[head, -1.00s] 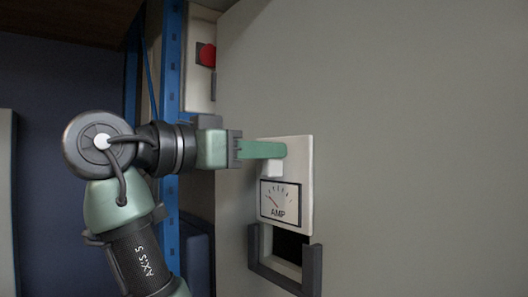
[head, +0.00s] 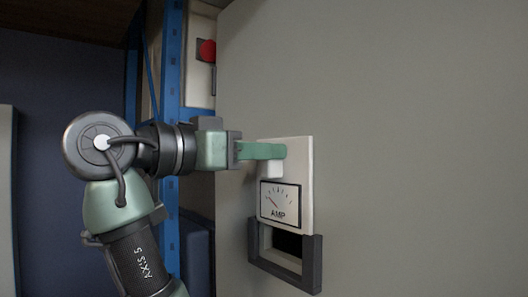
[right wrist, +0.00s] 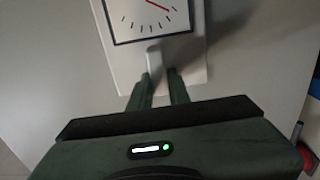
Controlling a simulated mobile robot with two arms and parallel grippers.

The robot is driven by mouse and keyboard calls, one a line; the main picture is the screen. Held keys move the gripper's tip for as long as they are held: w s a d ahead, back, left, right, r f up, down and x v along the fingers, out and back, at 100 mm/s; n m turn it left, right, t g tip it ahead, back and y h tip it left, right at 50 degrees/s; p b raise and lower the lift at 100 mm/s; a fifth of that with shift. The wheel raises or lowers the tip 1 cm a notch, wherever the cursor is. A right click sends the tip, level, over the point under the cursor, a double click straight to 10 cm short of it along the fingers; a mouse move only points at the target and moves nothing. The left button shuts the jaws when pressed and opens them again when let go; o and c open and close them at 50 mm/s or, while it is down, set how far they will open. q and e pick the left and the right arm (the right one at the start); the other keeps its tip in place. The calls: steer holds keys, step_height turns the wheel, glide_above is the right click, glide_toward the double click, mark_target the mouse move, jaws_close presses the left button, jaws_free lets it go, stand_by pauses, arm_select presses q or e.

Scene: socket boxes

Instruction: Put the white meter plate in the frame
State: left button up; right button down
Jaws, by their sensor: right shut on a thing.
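The white meter plate (head: 305,165) has an AMP dial and a small white block-like handle (head: 271,169). My right gripper (head: 280,151) is shut on that handle and holds the plate upright against or just in front of the grey panel. The plate also shows in the right wrist view (right wrist: 193,70), its handle (right wrist: 153,60) between the fingertips (right wrist: 160,75). The dark grey frame (head: 312,264), open at the top, is on the panel directly below. The plate's lower edge is at the frame's upper ends; I cannot tell whether it is between the sides. My left gripper is not in view.
The large grey panel (head: 400,150) is bare to the right. A dark opening (head: 288,243) shows inside the frame. A blue upright post (head: 171,60) and a red button (head: 207,50) are at the upper left, behind my arm.

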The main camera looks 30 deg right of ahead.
mark_target(265, 176)
steer(key=shift+f+b, duration=1.6)
steer(key=shift+f, duration=0.3)
steer(key=shift+f+b, duration=1.3)
steer(key=shift+f, duration=0.05)
steer(key=c, duration=1.3)
jaws_free()
steer(key=shift+o, duration=0.2)
